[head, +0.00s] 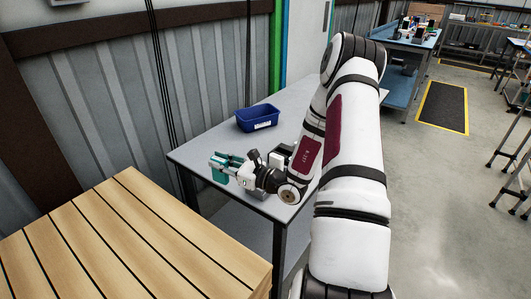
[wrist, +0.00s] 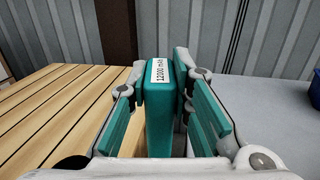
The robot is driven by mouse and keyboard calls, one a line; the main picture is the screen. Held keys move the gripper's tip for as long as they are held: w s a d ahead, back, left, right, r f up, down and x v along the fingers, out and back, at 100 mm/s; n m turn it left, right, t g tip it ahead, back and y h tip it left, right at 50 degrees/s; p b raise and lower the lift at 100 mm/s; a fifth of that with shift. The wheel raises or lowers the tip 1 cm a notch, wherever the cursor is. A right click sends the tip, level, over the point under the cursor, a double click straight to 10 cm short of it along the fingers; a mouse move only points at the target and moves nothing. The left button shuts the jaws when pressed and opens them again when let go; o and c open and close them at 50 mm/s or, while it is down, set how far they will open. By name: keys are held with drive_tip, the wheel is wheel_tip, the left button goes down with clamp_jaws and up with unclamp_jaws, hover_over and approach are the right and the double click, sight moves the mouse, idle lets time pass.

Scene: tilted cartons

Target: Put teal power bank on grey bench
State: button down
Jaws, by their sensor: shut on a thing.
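The teal power bank (wrist: 160,120) stands upright between the fingers of my gripper (wrist: 162,95), with a white "12000 mAh" label on its top end. My gripper is shut on it. In the head view the power bank (head: 219,175) shows at the tip of my gripper (head: 226,165), by the near left edge of the grey bench (head: 210,146). In the wrist view the bench (wrist: 275,125) lies to the right of the power bank. The power bank's lower end is hidden in the wrist view, and I cannot tell whether it touches the bench.
A blue bin (head: 257,118) stands farther back on the bench. A slatted wooden surface (head: 120,235) lies at the lower left, apart from the bench. A corrugated wall (head: 110,90) runs behind both. The bench top between the bin and my gripper looks clear.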

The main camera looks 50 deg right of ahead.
drive_tip(key=s+d+m+h+b, duration=0.1)
drive_tip(key=s+d, duration=0.1)
drive_tip(key=d, duration=0.6)
drive_tip(key=s+d+m+h+b, duration=0.1)
drive_tip(key=s+d+h, duration=0.15)
drive_tip(key=d, duration=0.55)
drive_tip(key=shift+y, duration=0.35)
drive_tip(key=shift+s+d+f+b, duration=0.1)
drive_tip(key=shift+f+b, duration=0.75)
drive_tip(key=shift+f, duration=0.75)
drive_tip(key=shift+s+f+b, duration=0.1)
drive_tip(key=shift+f+b, duration=0.75)
drive_tip(key=shift+f, duration=0.75)
drive_tip(key=shift+s+f, duration=0.1)
drive_tip(key=shift+f, duration=0.55)
drive_tip(key=shift+f+b, duration=0.9)
drive_tip(key=shift+f, duration=0.2)
drive_tip(key=c, duration=1.6)
unclamp_jaws()
drive_tip(key=shift+o, duration=1.2)
drive_tip(key=shift+r, duration=0.15)
